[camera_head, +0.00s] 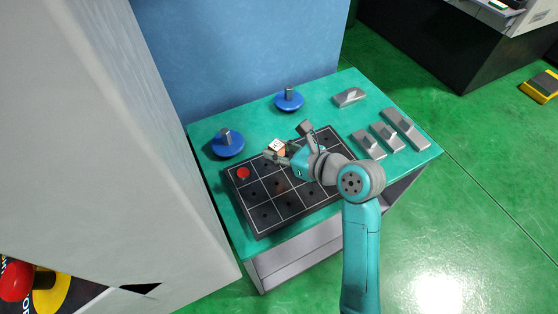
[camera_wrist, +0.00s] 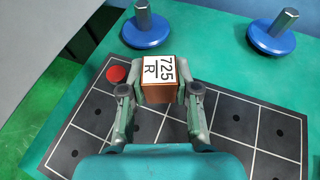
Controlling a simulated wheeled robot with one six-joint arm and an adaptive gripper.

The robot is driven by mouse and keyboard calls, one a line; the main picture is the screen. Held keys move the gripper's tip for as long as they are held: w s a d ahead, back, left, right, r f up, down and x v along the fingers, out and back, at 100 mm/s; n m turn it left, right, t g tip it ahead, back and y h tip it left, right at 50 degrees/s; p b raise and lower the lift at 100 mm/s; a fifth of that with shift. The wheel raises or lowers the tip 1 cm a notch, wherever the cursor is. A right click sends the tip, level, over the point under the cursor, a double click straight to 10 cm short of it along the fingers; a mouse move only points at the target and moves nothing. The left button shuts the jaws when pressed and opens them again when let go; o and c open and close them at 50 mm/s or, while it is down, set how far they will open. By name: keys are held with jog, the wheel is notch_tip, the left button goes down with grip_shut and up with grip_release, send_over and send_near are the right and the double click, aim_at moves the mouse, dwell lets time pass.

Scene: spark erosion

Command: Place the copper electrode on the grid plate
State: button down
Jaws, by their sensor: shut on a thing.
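The copper electrode (camera_wrist: 156,94) is a copper-coloured block with a white top label reading "725" and "R". My gripper (camera_wrist: 157,90) is shut on it, one finger at each side. In the head view the electrode (camera_head: 277,147) shows at the tip of my gripper (camera_head: 284,153), over the far edge of the grid plate. The grid plate (camera_head: 265,207) is black with white lines and small dark holes, and lies on the green table top. A red disc (camera_head: 243,173) marks its far left cell. I cannot tell how high the electrode is above the plate.
Two blue discs with metal posts stand behind the plate, one at the left (camera_head: 227,144) and one further right (camera_head: 289,99). Several grey metal blocks (camera_head: 385,136) sit on the table's right side. A blue wall (camera_head: 240,50) rises behind the table.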

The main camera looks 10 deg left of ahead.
aim_at(278, 168)
jog(key=shift+f, duration=2.55)
jog(key=shift+f, duration=0.2)
jog(key=c, duration=0.9)
grip_release()
jog(key=shift+o, duration=0.2)
jog(key=shift+r, duration=0.2)
jog(key=v, duration=1.2)
jog(key=shift+d+f, duration=0.1)
